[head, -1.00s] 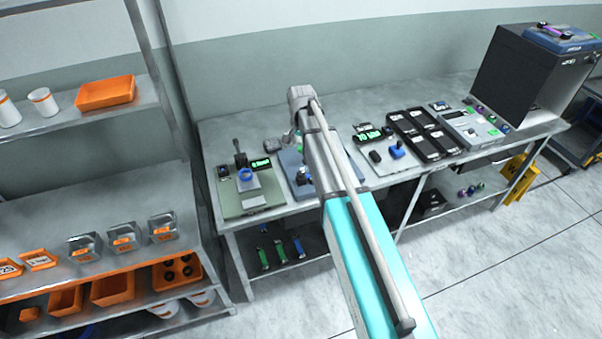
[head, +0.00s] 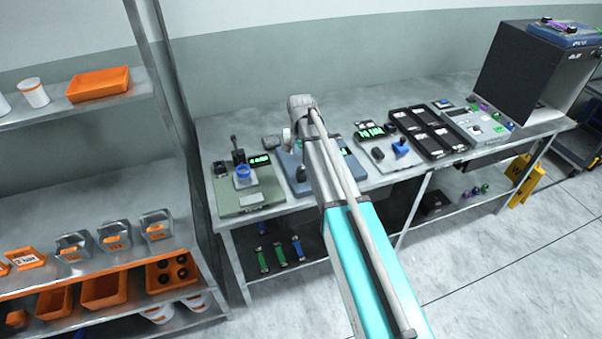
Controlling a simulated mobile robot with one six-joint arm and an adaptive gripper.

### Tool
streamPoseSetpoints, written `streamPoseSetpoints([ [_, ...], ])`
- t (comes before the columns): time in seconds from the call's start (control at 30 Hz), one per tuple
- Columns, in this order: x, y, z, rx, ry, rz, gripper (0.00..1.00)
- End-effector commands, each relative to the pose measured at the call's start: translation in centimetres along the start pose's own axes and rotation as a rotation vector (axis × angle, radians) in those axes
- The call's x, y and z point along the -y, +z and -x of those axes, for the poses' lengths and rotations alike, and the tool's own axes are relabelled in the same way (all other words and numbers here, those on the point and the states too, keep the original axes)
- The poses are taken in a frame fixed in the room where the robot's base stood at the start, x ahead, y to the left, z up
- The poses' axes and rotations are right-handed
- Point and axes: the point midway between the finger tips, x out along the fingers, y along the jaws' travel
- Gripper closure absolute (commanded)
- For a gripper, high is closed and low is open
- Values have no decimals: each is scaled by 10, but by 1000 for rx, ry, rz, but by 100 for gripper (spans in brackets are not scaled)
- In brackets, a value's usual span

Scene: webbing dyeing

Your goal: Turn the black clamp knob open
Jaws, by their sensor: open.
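My arm reaches up the middle of the head view. My gripper does not show clearly; it is hidden behind the arm. Several small black parts stand on the bench, and I cannot tell for sure which is the clamp knob. A dark part (head: 301,173) sits on the blue station (head: 287,161), partly covered by my arm. A black knob (head: 378,153) sits on the pale station (head: 384,167) to the right of the arm. A black upright part (head: 237,152) stands on the green station (head: 249,200) at the left, behind a blue ring (head: 243,171).
The steel bench (head: 215,140) runs along the wall. Black trays (head: 430,133) and a dark oven-like box (head: 520,75) stand at its right. A steel rack (head: 90,190) with orange bins (head: 98,83) is close at left. A yellow sign (head: 525,180) stands at right. Front floor is clear.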

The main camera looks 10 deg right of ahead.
Motion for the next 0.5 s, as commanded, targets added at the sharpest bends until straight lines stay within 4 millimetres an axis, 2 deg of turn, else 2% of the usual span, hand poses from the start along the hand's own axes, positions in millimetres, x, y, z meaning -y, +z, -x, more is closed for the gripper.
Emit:
streamPoseSetpoints([
  [0.03,0,0,-8,0,0,0,21],
  [0.5,0,0,-44,0,0,0,21],
])
